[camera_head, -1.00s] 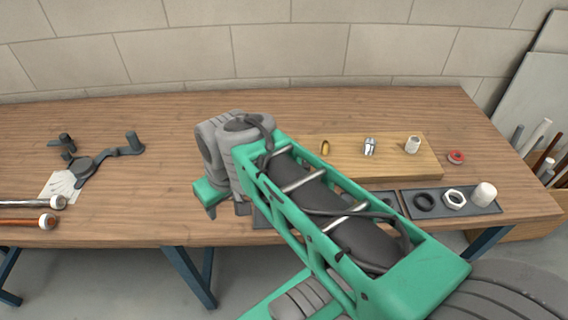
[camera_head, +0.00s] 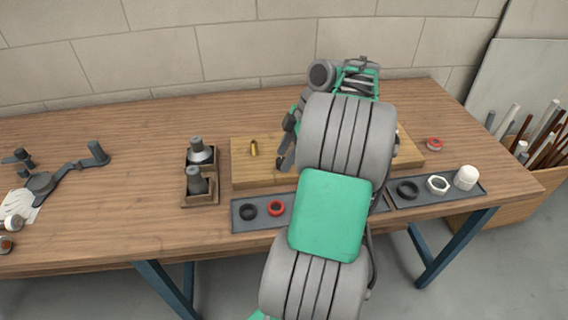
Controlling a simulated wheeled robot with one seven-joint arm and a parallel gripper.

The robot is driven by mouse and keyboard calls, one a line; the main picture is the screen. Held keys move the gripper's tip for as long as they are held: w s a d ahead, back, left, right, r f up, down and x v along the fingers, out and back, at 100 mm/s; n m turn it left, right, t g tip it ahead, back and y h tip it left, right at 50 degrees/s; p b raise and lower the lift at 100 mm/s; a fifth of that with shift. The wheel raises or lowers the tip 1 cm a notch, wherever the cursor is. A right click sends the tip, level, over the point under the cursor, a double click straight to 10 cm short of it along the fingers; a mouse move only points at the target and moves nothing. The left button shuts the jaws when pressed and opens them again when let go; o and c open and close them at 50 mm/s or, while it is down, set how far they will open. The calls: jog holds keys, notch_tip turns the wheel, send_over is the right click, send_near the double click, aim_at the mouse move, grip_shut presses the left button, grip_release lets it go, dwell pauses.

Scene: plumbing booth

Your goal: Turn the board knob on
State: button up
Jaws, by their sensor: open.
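The wooden board (camera_head: 248,175) lies on the workbench, its middle covered by my arm. A small brass fitting (camera_head: 253,148) stands on its left part. A sliver of another pale fitting (camera_head: 396,146) shows at the arm's right edge. I cannot make out the knob; it may be behind my arm. My gripper (camera_head: 285,152) is dark and partly hidden by the arm. It is open, over the board just right of the brass fitting and apart from it in the picture. I see nothing held in it.
Two grey-topped fittings stand in a small wooden holder (camera_head: 200,200) left of the board. Grey trays (camera_head: 232,215) with rings, a nut and a white cap line the front edge. A red tape roll (camera_head: 434,144) lies right.

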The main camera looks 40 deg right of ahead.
jog(key=shift+w+a+f, duration=0.15)
jog(key=shift+a+f, duration=0.1)
jog(key=shift+f, duration=0.3)
jog(key=shift+c, duration=0.5)
grip_shut()
